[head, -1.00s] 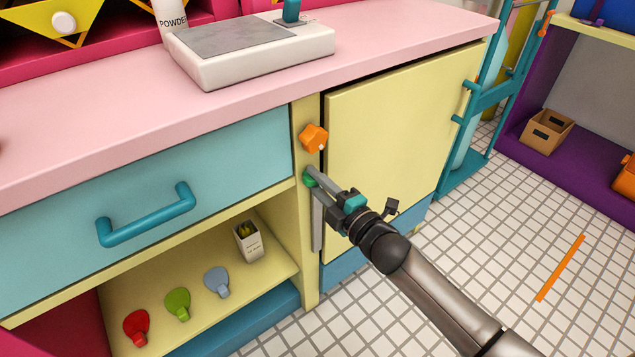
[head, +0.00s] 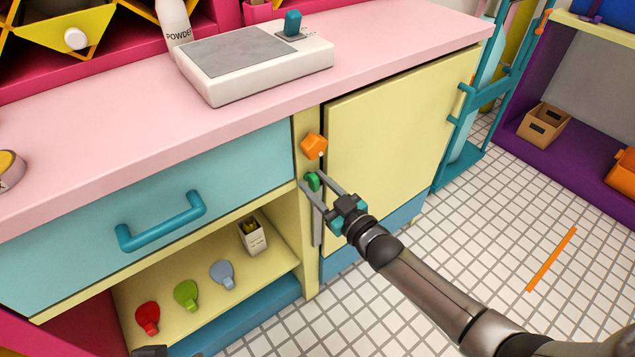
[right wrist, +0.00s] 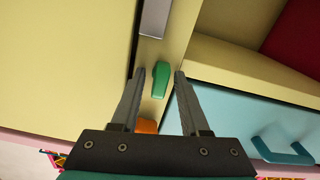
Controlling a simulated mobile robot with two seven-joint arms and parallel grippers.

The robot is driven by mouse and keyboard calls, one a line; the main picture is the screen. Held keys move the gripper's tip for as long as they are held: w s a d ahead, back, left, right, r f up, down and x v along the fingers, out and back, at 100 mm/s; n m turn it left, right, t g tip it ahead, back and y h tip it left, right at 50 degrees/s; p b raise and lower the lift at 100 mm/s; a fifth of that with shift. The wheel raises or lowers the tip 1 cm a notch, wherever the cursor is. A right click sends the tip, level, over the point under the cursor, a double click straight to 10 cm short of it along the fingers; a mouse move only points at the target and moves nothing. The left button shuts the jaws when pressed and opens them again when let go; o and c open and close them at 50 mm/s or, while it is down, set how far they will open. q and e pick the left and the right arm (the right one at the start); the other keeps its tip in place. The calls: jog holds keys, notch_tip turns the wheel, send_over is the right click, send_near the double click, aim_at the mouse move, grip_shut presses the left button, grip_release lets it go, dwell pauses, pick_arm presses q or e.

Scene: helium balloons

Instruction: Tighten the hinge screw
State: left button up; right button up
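The green screw head (head: 313,181), a small rounded lever, sits on the yellow post (head: 305,125) between the drawer and the yellow door (head: 395,130). It also shows in the right wrist view (right wrist: 161,82), pointing along the post. My right gripper (head: 314,180) is open, with one finger on each side of the green head. In the right wrist view (right wrist: 159,74) a gap shows between the head and each finger. A grey bar (head: 317,228) runs down the post below the head. My left gripper is not clearly seen; a dark piece at the bottom edge is unclear.
An orange knob (head: 314,146) sits just above the green head. A blue drawer (head: 240,170) with a handle is at left, over an open shelf (head: 200,268) with small colored items. A white device (head: 255,62) stands on the pink counter (head: 120,112). Tiled floor at right is mostly clear.

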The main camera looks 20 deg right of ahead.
aim_at(317, 185)
jog(key=shift+o, duration=0.4)
jog(key=shift+s, duration=0.15)
jog(key=p+v, duration=0.3)
jog(key=v, duration=0.3)
jog(key=shift+r, duration=0.1)
jog(key=shift+s+d+p, duration=0.15)
jog(key=shift+s+p, duration=0.2)
